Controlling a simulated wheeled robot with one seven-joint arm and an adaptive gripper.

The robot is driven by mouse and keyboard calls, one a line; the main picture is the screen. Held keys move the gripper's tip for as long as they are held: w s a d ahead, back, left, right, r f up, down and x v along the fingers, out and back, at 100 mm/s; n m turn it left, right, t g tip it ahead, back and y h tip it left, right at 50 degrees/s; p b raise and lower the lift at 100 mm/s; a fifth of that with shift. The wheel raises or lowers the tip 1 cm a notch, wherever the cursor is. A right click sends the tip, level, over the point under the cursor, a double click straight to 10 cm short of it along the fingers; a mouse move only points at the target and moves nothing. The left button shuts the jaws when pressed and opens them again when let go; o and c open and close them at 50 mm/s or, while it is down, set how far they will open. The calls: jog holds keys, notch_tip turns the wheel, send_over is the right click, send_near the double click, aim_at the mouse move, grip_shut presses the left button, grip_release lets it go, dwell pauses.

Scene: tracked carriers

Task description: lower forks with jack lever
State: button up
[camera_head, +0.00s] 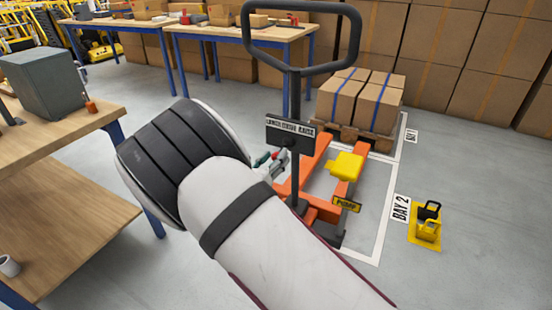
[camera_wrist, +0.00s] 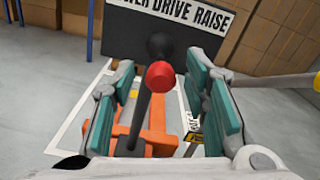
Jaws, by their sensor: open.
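The orange pallet jack (camera_head: 312,160) stands on the floor, with a tall black loop handle (camera_head: 292,95). A black plate (camera_head: 290,134) on its column reads LOWER DRIVE RAISE; it also shows in the wrist view (camera_wrist: 150,30). A lever with a red knob (camera_wrist: 160,76) and a dark ball behind it shows in the wrist view. My gripper (camera_wrist: 165,100) is open, with teal pads on both sides of the lever and visible gaps to the knob. In the head view my gripper (camera_head: 270,160) is small and partly hidden by my arm.
A wooden pallet (camera_head: 355,137) with strapped cartons (camera_head: 362,100) stands at the forks' far end. A workbench (camera_head: 75,125) is at left.

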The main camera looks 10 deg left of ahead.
jog(key=shift+x, duration=0.8)
jog(key=shift+c, duration=0.6)
grip_shut()
